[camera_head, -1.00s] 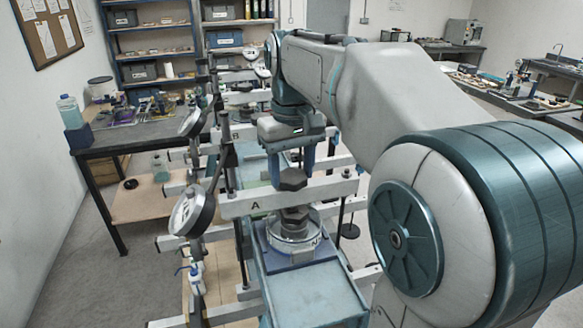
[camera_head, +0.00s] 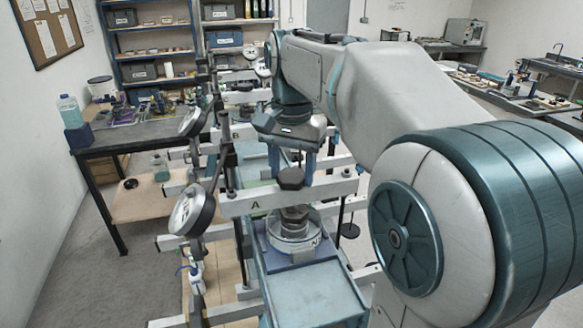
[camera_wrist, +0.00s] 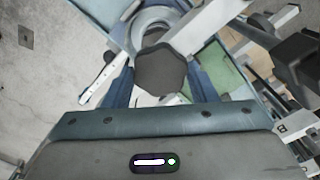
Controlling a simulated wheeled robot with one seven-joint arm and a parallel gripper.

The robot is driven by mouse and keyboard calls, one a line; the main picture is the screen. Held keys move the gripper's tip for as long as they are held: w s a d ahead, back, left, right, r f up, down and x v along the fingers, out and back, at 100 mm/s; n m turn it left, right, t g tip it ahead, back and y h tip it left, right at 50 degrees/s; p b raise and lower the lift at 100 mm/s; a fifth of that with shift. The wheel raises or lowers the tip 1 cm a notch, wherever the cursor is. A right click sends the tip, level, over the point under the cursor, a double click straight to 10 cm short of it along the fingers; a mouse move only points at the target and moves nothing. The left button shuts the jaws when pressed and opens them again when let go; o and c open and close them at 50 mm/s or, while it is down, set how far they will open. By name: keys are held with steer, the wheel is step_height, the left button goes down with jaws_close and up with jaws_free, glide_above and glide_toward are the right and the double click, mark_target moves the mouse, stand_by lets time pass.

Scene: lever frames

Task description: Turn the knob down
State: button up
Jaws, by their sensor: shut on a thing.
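In the wrist view the knob (camera_wrist: 162,70) sits between the two blue fingers. My gripper (camera_head: 293,170) reaches down from above and is shut on the knob, one finger on either side. The exact contact is partly hidden by the fingers. Below the crossbar, a dark stepped part (camera_head: 295,214) stands over a clear round dish (camera_head: 294,236).
Round dial gauges (camera_head: 191,211) on posts stand close to the left of the knob. More similar frames stand in a row behind. A workbench (camera_head: 130,137) is at the left, with a blue shelf (camera_head: 150,54) behind. The teal surface (camera_head: 315,290) in front is bare.

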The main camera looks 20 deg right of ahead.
mark_target(292, 175)
steer(key=shift+m, duration=0.7)
steer(key=o, duration=1)
step_height(292, 175, up, 14)
steer(key=shift+f, duration=0.1)
